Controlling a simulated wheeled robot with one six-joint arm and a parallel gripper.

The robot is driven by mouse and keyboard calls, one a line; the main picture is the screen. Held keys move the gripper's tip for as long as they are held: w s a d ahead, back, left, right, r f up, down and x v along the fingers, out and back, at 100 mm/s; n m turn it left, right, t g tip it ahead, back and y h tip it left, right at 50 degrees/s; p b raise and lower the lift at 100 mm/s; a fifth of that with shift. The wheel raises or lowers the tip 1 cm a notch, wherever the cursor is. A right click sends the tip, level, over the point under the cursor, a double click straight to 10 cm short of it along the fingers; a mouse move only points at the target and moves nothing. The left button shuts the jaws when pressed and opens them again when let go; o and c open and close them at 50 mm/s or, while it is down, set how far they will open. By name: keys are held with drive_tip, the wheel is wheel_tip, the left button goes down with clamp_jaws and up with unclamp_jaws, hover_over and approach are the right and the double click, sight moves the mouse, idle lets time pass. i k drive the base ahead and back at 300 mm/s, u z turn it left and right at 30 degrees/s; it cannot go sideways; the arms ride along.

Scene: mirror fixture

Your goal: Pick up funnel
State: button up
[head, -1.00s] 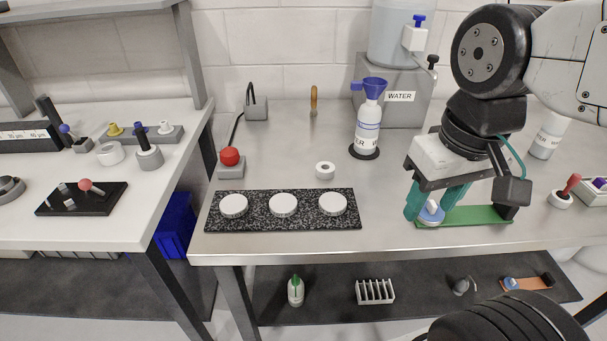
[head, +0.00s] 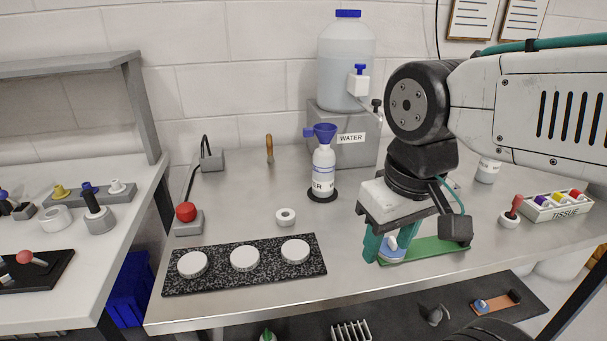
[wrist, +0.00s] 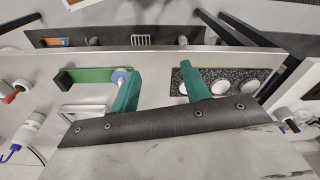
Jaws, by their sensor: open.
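The knob is on a green plate (head: 430,251). A grey stand (head: 350,145) with a water tank (head: 346,72) is behind the bottle. A speckled mat (head: 220,271) with white discs lies front left; a white ring (head: 285,216) is behind it. Bench around the ring is clear.

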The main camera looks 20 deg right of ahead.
sight(320, 138)
drive_tip(key=z, duration=0.8)
drive_tip(key=k, duration=0.55)
drive_tip(key=u, duration=0.75)
drive_tip(key=i, duration=1)
drive_tip(key=z, duration=0.05)
